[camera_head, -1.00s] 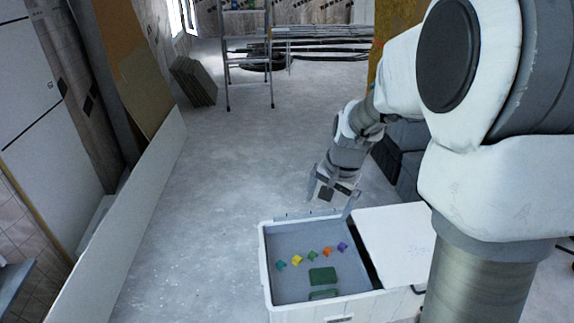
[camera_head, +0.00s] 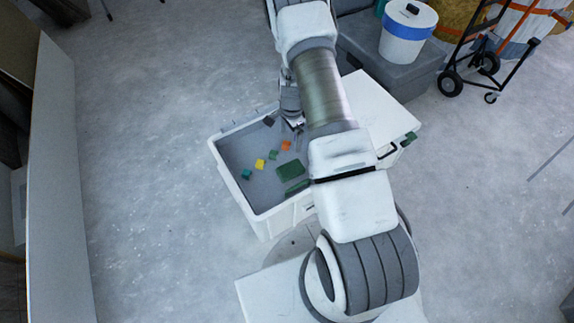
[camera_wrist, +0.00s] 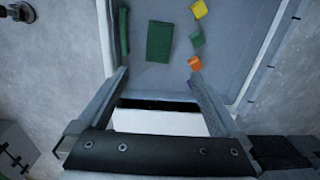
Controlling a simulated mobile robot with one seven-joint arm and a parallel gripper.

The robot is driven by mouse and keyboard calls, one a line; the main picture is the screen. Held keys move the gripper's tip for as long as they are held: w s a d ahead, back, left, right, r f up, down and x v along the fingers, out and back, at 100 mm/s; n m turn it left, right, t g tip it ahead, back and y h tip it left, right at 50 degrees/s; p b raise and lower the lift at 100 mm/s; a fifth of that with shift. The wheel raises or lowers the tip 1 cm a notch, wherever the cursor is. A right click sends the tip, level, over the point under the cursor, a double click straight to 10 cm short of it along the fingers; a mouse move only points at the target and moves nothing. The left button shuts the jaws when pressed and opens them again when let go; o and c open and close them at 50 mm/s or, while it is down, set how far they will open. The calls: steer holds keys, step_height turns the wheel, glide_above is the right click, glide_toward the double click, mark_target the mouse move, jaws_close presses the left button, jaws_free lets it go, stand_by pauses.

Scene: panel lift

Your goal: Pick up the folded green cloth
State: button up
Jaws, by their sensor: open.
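The folded green cloth (camera_head: 290,170) lies flat on the grey floor of the white crate (camera_head: 262,222). In the wrist view the cloth (camera_wrist: 159,41) is a dark green rectangle beyond my fingertips, a little left of centre. My gripper (camera_wrist: 160,76) is open, with its two fingers spread wide and nothing between them touching. In the head view my arm reaches over the crate's right side and hides most of the gripper. The cloth is apart from the fingers.
Small coloured pieces lie in a row beside the cloth, among them yellow (camera_head: 260,164) and orange (camera_head: 286,145). A narrow green strip (camera_wrist: 124,33) lies along the crate's side. A white panel (camera_head: 378,105) adjoins the crate. A white bucket (camera_head: 407,35) stands behind.

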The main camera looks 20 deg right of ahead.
step_height(320, 180, down, 2)
steer(key=b, duration=0.4)
glide_above(290, 169)
steer(key=shift+m, duration=0.3)
step_height(290, 169, down, 12)
steer(key=shift+s+d+f, duration=0.1)
steer(key=shift+d, duration=0.05)
steer(key=shift+f+b, duration=1)
steer(key=shift+f, duration=1.95)
steer(key=shift+r, duration=0.1)
steer(key=c, duration=1.1)
steer(key=shift+r, duration=0.1)
steer(key=shift+c, duration=0.2)
